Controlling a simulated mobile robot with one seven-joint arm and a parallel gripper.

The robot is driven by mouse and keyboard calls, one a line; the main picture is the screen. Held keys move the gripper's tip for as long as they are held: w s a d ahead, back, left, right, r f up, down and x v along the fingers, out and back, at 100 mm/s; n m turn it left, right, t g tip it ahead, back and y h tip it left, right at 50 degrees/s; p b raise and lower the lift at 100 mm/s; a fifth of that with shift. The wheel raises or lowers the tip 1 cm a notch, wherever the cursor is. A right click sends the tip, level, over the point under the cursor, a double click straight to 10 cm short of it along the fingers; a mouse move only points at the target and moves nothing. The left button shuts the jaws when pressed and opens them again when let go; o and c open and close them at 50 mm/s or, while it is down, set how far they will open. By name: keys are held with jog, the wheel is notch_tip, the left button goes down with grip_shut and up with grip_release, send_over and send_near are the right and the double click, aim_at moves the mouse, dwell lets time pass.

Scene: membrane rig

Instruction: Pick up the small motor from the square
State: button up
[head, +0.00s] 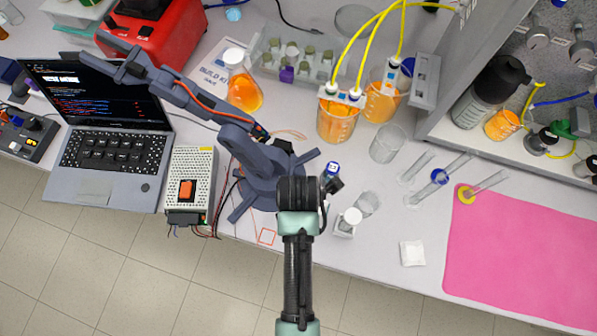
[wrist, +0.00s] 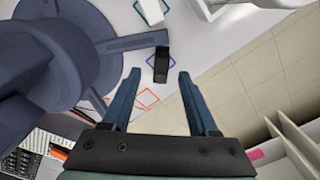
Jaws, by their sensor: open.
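In the wrist view, the small motor (wrist: 161,66) is a dark, narrow block. It lies on the white table over a purple square outline (wrist: 174,57) and hides part of it. My gripper (wrist: 158,75) is open, with its two blue fingers spread left and right in the picture. The motor shows between and slightly beyond the fingertips, and nothing is held. I cannot tell the height of the fingers above it. In the head view, my arm covers the gripper's fingers and I cannot make out the motor.
A blue-grey robot arm (head: 262,180) stands close on the left; its base leg reaches near the motor in the wrist view. An empty orange square (head: 267,237) lies near the table's front edge. A pink mat (head: 525,255) lies far right.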

jog(key=shift+s+f, duration=0.1)
jog(key=shift+f, duration=1.9)
grip_shut()
